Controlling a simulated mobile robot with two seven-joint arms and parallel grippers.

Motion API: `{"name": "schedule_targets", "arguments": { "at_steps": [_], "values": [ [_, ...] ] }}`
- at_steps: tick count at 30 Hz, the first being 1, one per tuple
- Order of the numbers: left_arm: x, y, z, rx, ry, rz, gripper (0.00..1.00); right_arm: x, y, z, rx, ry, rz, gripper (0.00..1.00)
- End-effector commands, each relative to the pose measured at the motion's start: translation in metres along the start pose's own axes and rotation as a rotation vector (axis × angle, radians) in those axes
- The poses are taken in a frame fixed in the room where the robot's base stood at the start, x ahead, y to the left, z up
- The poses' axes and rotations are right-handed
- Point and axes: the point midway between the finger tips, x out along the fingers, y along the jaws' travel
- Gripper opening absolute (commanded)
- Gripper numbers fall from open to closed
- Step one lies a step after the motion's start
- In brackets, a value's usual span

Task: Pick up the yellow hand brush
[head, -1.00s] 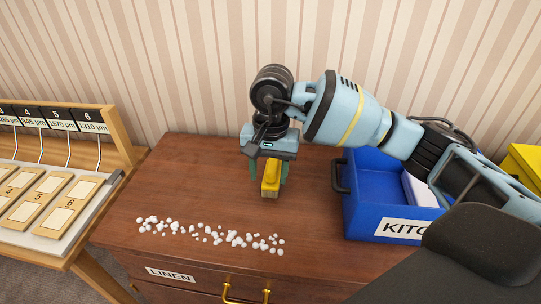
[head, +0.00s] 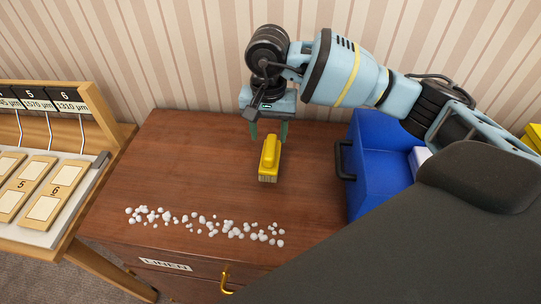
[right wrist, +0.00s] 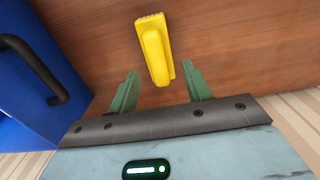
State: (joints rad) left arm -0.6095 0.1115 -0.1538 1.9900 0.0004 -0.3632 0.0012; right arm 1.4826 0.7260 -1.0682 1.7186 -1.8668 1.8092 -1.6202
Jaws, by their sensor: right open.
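The yellow hand brush (head: 269,157) lies on the brown dresser top, bristle end toward the front. It also shows in the right wrist view (right wrist: 154,50), just beyond the fingers, with its near end between the green fingertips. My right gripper (head: 268,140) is above and behind the brush in the head view. Its fingers are spread, with a gap on each side of the brush, and hold nothing. It shows open in the right wrist view too (right wrist: 160,70). My left gripper is in neither view.
Several small white balls (head: 210,226) lie scattered along the front of the dresser top (head: 180,160). A blue crate (head: 380,165) with a dark handle stands on the right. A wooden rack with numbered plates (head: 50,190) stands at the left.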

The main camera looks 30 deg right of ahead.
Motion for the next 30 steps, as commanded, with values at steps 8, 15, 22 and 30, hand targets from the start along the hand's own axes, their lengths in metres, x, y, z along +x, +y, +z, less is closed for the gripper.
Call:
{"name": "schedule_targets", "arguments": {
  "at_steps": [8,15,22,30],
  "values": [
    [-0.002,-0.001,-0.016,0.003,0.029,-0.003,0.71,0.021,0.004,0.001,0.001,-0.001,0.002,0.49],
    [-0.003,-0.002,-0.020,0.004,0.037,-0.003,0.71,0.049,0.004,0.001,0.001,0.001,0.000,0.49],
    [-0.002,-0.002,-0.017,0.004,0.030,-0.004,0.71,0.052,0.004,0.001,0.000,0.002,-0.001,0.49],
    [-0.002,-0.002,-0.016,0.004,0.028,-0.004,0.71,0.051,0.004,0.001,0.000,0.001,-0.001,0.20]
  ]
}}
